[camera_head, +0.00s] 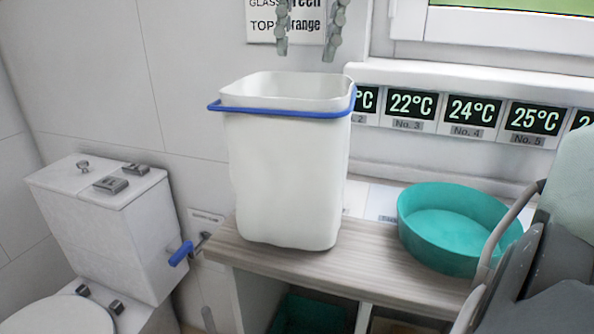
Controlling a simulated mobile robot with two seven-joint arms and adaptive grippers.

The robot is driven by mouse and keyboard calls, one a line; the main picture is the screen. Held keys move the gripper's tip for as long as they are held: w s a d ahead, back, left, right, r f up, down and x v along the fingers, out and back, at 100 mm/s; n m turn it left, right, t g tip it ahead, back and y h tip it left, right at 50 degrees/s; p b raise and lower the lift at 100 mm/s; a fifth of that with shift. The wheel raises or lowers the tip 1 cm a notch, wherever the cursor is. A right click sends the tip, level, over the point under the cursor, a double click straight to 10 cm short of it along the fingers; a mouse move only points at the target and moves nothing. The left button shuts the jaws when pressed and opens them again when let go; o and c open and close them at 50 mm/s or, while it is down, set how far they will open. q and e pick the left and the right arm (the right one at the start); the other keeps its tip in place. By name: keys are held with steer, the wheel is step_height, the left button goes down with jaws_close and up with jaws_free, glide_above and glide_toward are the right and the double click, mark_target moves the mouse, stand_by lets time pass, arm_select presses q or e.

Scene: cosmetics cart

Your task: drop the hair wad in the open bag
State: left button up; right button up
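The open bag (290,170) is a tall white liner-like container with a blue band around its rim. It stands upright on the wooden counter, and its mouth faces up. My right gripper (306,52) hangs at the top edge of the head view, just above the bag's mouth in the picture. Its two grey fingers point down and are spread apart, with nothing visible between them. The hair wad is not visible. Most of the bag's inside is hidden by its front wall. My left gripper is not in view.
A teal basin (455,228) sits on the counter (300,262), right of the bag. A white toilet (105,225) stands at the left. Temperature displays (470,116) line the wall behind. Grey curved shapes fill the lower right corner.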

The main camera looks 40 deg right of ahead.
steer(key=shift+r, duration=0.15)
step_height(320, 180, up, 12)
steer(key=d, duration=0.2)
steer(key=shift+s+f, duration=0.2)
stand_by(0.7)
